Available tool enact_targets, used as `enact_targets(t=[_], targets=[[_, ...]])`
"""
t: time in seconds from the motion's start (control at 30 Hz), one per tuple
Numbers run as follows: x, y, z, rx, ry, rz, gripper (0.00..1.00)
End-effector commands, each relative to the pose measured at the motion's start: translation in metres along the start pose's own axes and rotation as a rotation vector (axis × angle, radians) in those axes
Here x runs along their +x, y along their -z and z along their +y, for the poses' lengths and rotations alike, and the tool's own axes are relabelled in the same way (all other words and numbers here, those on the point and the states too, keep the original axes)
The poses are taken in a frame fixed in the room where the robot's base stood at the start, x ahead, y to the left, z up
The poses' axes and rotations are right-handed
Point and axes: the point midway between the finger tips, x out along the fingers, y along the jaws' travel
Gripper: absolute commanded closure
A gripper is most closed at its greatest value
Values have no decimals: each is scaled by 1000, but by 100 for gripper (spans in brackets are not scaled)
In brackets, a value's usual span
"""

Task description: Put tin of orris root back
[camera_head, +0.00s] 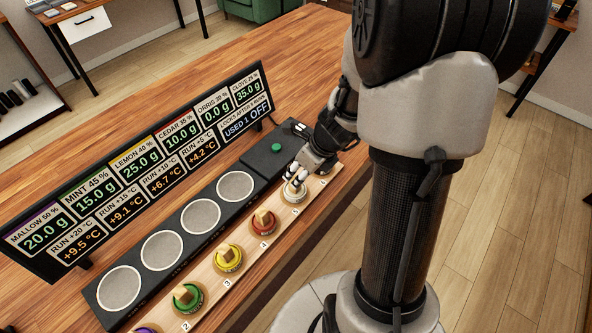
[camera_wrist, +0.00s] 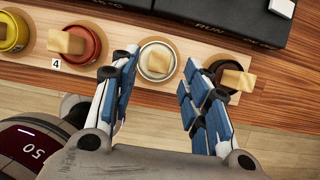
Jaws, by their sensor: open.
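The cream-white tin (camera_wrist: 157,60), in the place of the orris root tin by the screen's order, stands in slot 5 of the pale wooden rack (camera_head: 210,293), with a wooden knob on top. In the head view the tin (camera_head: 294,194) is partly covered by my gripper (camera_head: 300,174). My gripper is open, and in the wrist view its two blue-padded fingers (camera_wrist: 155,67) are on the left and right of the tin. Gaps show between each finger and the tin.
The red tin (camera_wrist: 82,43) is left of my gripper and the dark brown tin (camera_wrist: 225,79) is close on the right. Yellow (camera_head: 229,258) and green (camera_head: 188,298) tins stand further along. The black base (camera_head: 215,213) with round pads and the screen (camera_head: 145,165) are behind.

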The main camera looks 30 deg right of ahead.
Motion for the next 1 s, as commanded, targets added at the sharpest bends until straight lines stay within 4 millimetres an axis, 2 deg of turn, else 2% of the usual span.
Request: enact_targets(t=[0.03,0.2,0.43,0.53,0.57,0.67,0.77,0.9,1.0], targets=[[-19,-2,0,2,1,-2,57],[-49,-2,0,1,1,-1,57],[-70,-3,3,-29,-1,-3,57],[-85,-15,18,-202,-7,-15,57],[-93,-20,26,-291,-9,-20,57],[-125,-37,64,-698,-16,-36,57],[-162,-41,107,-1194,-16,-37,57],[-207,-25,154,-1860,-2,0,57],[-231,-8,173,-2256,12,54,57]])
